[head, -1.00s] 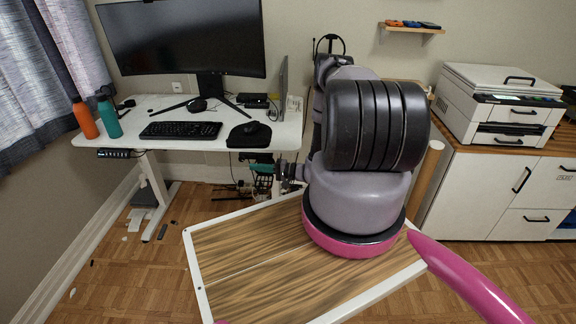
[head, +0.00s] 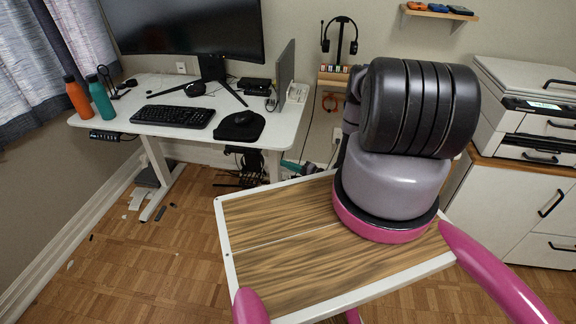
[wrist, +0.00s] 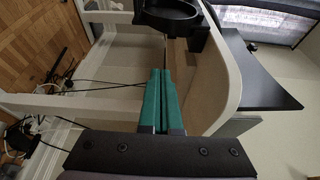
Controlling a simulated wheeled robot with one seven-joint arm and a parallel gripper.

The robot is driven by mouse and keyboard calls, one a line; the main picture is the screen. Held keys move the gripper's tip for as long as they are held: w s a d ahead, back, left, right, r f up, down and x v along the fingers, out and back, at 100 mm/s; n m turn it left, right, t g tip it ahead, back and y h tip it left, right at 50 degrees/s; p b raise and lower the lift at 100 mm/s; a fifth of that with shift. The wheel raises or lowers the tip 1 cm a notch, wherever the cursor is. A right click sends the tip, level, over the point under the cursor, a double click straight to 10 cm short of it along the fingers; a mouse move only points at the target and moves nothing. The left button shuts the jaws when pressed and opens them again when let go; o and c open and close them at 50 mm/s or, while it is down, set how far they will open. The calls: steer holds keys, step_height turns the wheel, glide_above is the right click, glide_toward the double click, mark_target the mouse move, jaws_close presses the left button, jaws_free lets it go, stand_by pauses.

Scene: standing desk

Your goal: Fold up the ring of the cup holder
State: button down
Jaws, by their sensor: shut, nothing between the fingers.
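The cup holder (wrist: 170,14) is a black part with a curved ring at the top of the wrist view, close to the rounded edge of the white desk. Its upper part is cut off by the frame, and I cannot make it out in the head view. My gripper (wrist: 160,80) has green fingers pressed together, with nothing between them. The fingertips point toward the cup holder and sit a short way below it in the picture, apart from the ring.
The white desk (head: 150,95) carries a monitor, keyboard, mouse on a black mat, and orange and teal bottles. Cables hang under it. A printer (head: 530,110) stands on a cabinet at right. A headset stand (head: 340,45) is behind my arm.

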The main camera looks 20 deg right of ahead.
steer(key=w+a, duration=0.2)
steer(key=a, duration=0.4)
steer(key=shift+a, duration=0.4)
steer(key=shift+s+a+m, duration=0.25)
steer(key=shift+s+m, duration=0.15)
steer(key=shift+m, duration=0.5)
steer(key=s+a+r+m+g, duration=0.3)
steer(key=s+r+m+g, duration=0.1)
steer(key=m, duration=0.7)
steer(key=shift+s+g, duration=0.6)
steer(key=shift+g, duration=0.3)
steer(key=shift+r, duration=0.2)
steer(key=shift+w, duration=0.1)
stand_by(0.4)
